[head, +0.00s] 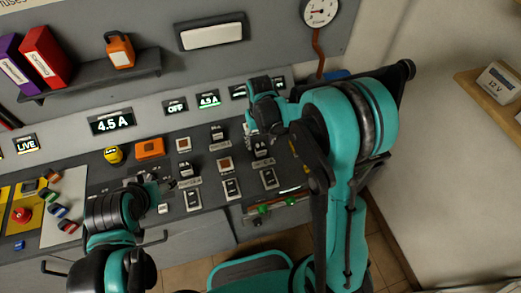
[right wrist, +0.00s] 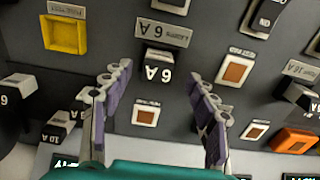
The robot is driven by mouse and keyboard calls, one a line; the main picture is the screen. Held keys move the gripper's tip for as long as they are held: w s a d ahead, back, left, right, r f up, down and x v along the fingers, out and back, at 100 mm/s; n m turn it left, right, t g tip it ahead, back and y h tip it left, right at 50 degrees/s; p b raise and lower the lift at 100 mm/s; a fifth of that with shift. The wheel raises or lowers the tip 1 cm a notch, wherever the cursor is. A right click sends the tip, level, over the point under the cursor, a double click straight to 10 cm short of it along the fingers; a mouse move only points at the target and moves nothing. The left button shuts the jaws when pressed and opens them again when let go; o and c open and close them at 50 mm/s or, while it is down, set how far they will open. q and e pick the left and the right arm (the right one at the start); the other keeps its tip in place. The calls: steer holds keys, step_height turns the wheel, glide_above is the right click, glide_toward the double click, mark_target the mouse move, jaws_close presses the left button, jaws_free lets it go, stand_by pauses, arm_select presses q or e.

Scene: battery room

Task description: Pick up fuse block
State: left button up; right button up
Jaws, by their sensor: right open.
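Several black fuse blocks with white ratings stand on the dark panel. In the right wrist view, a block marked 6 A (right wrist: 158,66) stands by a grey 6 A label plate (right wrist: 163,32). My right gripper (right wrist: 157,108) is open there, its purple-padded fingers apart on either side of the space in front of this block, with nothing between them. In the head view my right gripper (head: 262,128) is over the right part of the panel, close above a fuse block (head: 262,148) that it partly covers. My left gripper (head: 152,186) is over the panel's left part; its fingers are unclear.
White-framed orange-brown squares (right wrist: 235,71), a yellow fuse-test square (right wrist: 65,34) and an orange box (right wrist: 293,140) surround the block. Other blocks (right wrist: 58,126) stand close by. A row of switches (head: 232,188) lies nearer. Lit displays (head: 112,122) line the back.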

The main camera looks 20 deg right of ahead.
mark_target(260, 145)
steer(key=f, duration=0.1)
steer(key=f+b, duration=0.1)
steer(key=f, duration=0.2)
steer(key=shift+w+d+f, duration=0.1)
steer(key=shift+w+f, duration=0.15)
steer(key=shift+f, duration=0.05)
steer(key=c, duration=1.3)
steer(key=shift+r, duration=0.15)
